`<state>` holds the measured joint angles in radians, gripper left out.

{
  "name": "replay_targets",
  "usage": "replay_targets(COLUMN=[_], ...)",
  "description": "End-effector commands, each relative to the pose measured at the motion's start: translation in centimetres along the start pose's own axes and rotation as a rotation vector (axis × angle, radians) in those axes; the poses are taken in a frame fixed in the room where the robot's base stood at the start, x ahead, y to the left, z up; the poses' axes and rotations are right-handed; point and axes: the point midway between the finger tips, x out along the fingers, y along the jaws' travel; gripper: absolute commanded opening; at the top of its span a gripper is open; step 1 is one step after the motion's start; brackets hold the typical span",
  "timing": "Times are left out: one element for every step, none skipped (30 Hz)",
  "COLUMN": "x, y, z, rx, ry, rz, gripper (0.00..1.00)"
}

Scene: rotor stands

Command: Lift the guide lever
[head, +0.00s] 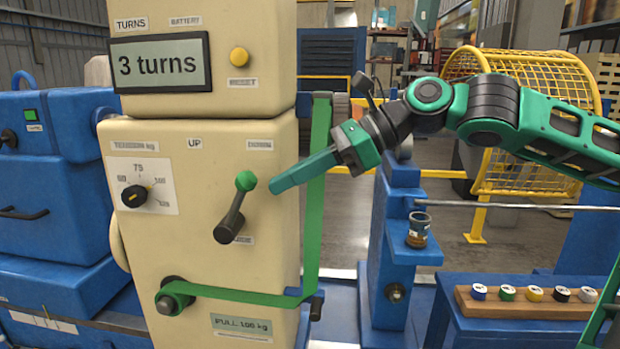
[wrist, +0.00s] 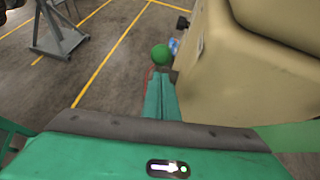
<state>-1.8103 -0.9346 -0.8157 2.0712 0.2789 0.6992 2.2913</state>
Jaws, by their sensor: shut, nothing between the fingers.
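The guide lever (head: 231,217) is a dark handle with a green ball knob on the front of the cream machine (head: 215,255). It slants up and to the right from its pivot, under a label reading "UP". My gripper (head: 275,187) is shut and empty, its green fingers pointing left at the knob from the right. In the head view the fingertips are a little right of the knob. In the wrist view the knob (wrist: 160,54) is just beyond the fingertips (wrist: 160,80). I cannot tell whether they touch.
A display (head: 160,63) reads "3 turns". A tension dial (head: 137,195) is left of the lever. A green belt (head: 235,297) runs below it and up the machine's right side. A blue stand (head: 395,250) with a small cup (head: 418,230) is to the right.

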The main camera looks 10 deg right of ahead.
Motion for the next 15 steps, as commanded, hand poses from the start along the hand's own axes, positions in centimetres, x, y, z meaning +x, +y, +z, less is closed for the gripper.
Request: replay_targets(x=[0.35,0.51,0.7,0.81,0.89,0.97,1.0,1.03,1.05,1.06,1.06,1.05,1.05,1.04,1.04], y=[0.0,-0.01,-0.02,-0.02,-0.04,-0.05,-0.07,-0.07,-0.07,-0.08,-0.08,-0.08,-0.08,-0.08,-0.08], z=[0.35,0.51,0.7,0.81,0.89,0.98,1.03,1.06,1.09,1.09,1.09,1.09,1.09,1.09,1.09], rx=[0.0,0.0,0.0,0.001,0.001,0.001,0.002,0.002,0.002,0.002,0.002,0.002,0.002,0.002,0.002], ry=[0.0,0.0,-0.001,0.0,0.0,0.0,0.0,0.0,0.0,0.0,0.0,0.0,0.0,0.0,0.0], rz=[0.001,0.0,0.0,0.0,0.0,-0.001,-0.001,-0.002,-0.002,-0.002,-0.002,-0.002,-0.002,-0.002,-0.002], gripper=[0.0,0.0,0.0,0.0,0.0,0.0,0.0,0.0,0.0,0.0,0.0,0.0,0.0,0.0,0.0])
